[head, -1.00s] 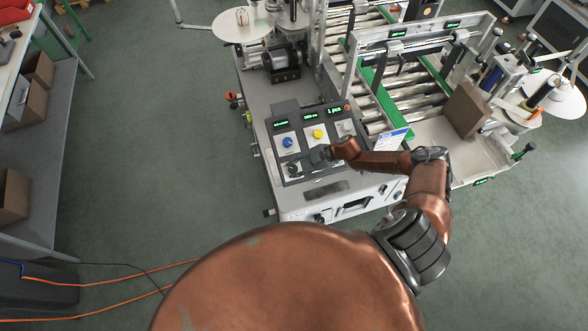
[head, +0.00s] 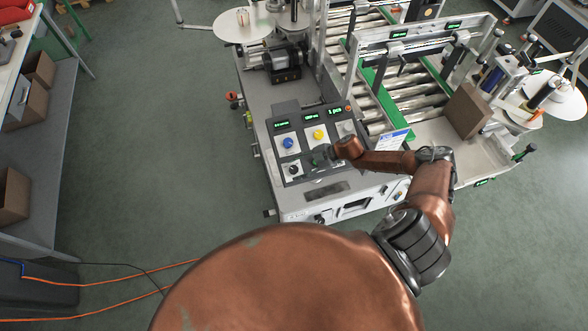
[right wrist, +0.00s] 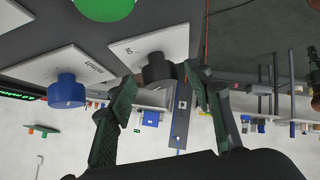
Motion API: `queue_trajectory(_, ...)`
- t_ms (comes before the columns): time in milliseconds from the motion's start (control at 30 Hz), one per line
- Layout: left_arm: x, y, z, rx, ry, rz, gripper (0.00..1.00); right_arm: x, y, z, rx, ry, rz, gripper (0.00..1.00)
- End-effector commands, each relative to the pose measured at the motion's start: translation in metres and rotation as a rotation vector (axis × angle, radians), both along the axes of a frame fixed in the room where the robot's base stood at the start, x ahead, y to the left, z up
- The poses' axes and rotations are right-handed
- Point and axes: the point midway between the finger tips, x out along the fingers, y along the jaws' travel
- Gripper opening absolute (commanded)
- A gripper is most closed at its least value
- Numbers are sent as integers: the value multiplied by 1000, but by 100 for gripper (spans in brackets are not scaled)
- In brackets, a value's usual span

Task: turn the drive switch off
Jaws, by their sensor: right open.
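The drive switch, which I take to be the black rotary knob (head: 293,170) on a white plate, is at the lower left of the sloped control panel. It also shows in the right wrist view as a black knob (right wrist: 157,70). My right gripper (head: 315,158) is just right of it in the head view, off the knob. In the right wrist view my open fingers (right wrist: 160,92) show on either side of the knob, with nothing held. Whether the knob lies between the tips or beyond them is unclear. Its pointer direction is too small to read. My left gripper is out of view.
A blue knob (head: 288,142) and a yellow knob (head: 318,134) stand on the panel's upper row, close by. A green button (right wrist: 105,6) is near the switch. A roller conveyor with a brown box (head: 467,108) is to the right. Open floor lies left.

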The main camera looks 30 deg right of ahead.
Motion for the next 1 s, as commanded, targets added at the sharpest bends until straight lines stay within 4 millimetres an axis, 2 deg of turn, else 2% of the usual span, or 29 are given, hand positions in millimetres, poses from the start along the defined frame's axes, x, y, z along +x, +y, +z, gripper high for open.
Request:
queue_trajectory(333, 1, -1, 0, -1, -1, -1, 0, -28, -48, 45, -3, 1, 0, 47)
queue_trajectory(500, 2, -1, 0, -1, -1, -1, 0, -37, -64, 61, -1, 0, 0, 47)
queue_trajectory(700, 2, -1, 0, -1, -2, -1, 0, -41, -71, 69, 1, 0, 0, 47)
queue_trajectory(1000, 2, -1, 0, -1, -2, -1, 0, -41, -72, 70, 1, 0, 0, 47)
